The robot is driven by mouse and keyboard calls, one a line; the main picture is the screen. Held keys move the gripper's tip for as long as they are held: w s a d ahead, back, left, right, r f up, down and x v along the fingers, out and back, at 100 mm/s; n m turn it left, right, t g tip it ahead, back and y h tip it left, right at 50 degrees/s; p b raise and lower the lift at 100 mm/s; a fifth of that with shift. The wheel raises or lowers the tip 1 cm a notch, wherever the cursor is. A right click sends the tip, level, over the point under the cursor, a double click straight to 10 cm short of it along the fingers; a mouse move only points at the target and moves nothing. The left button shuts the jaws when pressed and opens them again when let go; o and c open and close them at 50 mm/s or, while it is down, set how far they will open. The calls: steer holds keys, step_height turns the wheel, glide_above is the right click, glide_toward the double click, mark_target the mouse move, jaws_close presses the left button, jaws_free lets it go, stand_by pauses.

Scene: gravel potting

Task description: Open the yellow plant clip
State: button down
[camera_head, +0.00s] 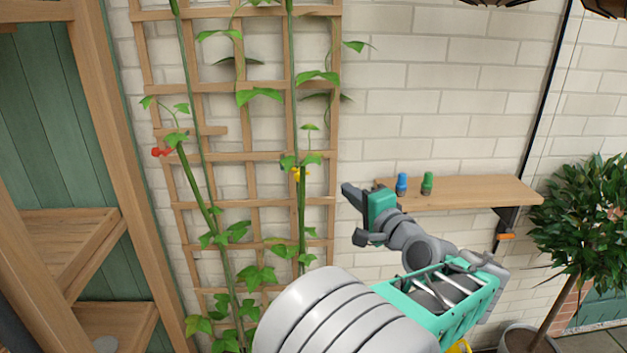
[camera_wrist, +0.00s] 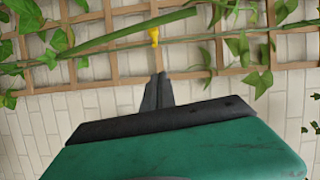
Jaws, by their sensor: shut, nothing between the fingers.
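The yellow plant clip (camera_head: 300,173) is small and sits on the right-hand green stem (camera_head: 302,215) at the wooden trellis (camera_head: 335,120). In the wrist view the yellow clip (camera_wrist: 154,36) shows near the top middle, beside a thick green stem (camera_wrist: 120,34). Whether the clip is open or closed is too small to tell. My gripper (camera_head: 346,190) is to the right of the clip in the head view, apart from it. In the wrist view the dark fingers of my gripper (camera_wrist: 158,78) are together and empty, pointing toward the clip with a gap between.
A red clip (camera_head: 161,152) is by the left stem. A wooden shelf (camera_head: 465,191) behind my gripper holds a blue object (camera_head: 401,183) and a green object (camera_head: 427,183). An orange object (camera_head: 506,236) is under the shelf. A potted tree (camera_head: 580,215) stands at right.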

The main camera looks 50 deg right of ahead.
mark_target(307, 173)
steer(key=w+p, duration=0.1)
steer(key=w, duration=0.2)
steer(key=w+d+p, duration=0.1)
steer(key=w, duration=0.3)
steer(key=w+p, duration=0.1)
steer(key=w, duration=0.3)
steer(key=shift+w+d+f, duration=0.25)
steer(key=shift+f, duration=0.15)
steer(key=shift+a, duration=0.1)
steer(key=shift+w+a, duration=0.1)
steer(key=shift+a, duration=0.6)
